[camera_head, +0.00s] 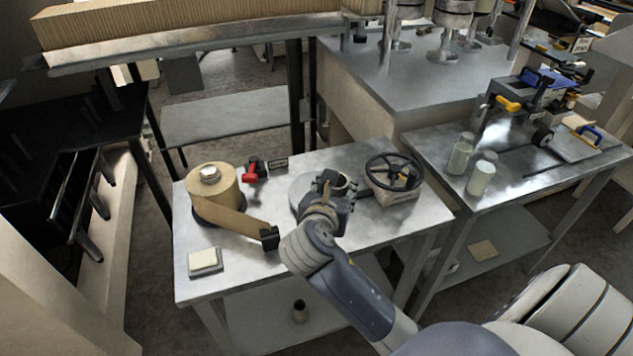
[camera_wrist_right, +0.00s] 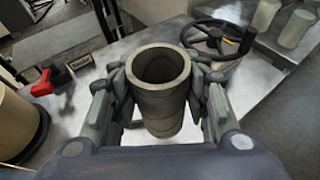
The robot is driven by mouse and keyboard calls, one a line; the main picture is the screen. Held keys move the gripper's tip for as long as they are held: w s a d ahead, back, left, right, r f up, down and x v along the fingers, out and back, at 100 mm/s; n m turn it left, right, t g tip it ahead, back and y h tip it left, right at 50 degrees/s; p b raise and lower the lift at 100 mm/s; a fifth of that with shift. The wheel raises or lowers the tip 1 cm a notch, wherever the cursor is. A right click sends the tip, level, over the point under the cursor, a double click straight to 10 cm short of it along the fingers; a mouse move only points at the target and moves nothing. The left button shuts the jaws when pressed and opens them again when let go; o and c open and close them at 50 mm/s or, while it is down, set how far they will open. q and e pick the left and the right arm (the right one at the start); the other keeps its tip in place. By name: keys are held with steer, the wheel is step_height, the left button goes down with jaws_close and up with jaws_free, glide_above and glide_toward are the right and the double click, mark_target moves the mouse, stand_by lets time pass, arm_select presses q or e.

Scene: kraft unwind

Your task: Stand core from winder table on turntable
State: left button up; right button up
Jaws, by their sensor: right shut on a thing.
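A grey-brown hollow core (camera_wrist_right: 161,105) stands about upright between the fingers of my right gripper (camera_wrist_right: 160,92), its open end facing up. In the head view my right gripper (camera_head: 328,192) is shut around the core (camera_head: 336,180) above the metal winder table (camera_head: 235,279). A pale round plate, seemingly the turntable (camera_head: 299,187), shows partly to the left of the gripper. The gripper hides the rest of it. I cannot tell whether the core's lower end touches anything. My left gripper is not in view.
A kraft paper roll (camera_head: 215,189) stands at the table's left, its strip running to a black block (camera_head: 270,238). A black handwheel (camera_head: 394,172) is right of the gripper. A red-handled tool (camera_head: 254,172) lies behind. A small pale block (camera_head: 205,262) sits front left.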

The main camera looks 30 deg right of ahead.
steer(key=w+d+f, duration=0.1)
steer(key=w, duration=0.3)
steer(key=w+d+f+p, duration=0.1)
steer(key=w+d+f, duration=0.1)
steer(key=w, duration=0.2)
steer(key=w+d+f, duration=0.1)
steer(key=w, duration=0.3)
steer(key=shift+w+d+f, duration=0.1)
steer(key=shift+d+f, duration=0.05)
steer(key=shift+f, duration=0.4)
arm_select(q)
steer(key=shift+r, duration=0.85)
arm_select(e)
steer(key=o, duration=1.1)
steer(key=shift+c, duration=0.2)
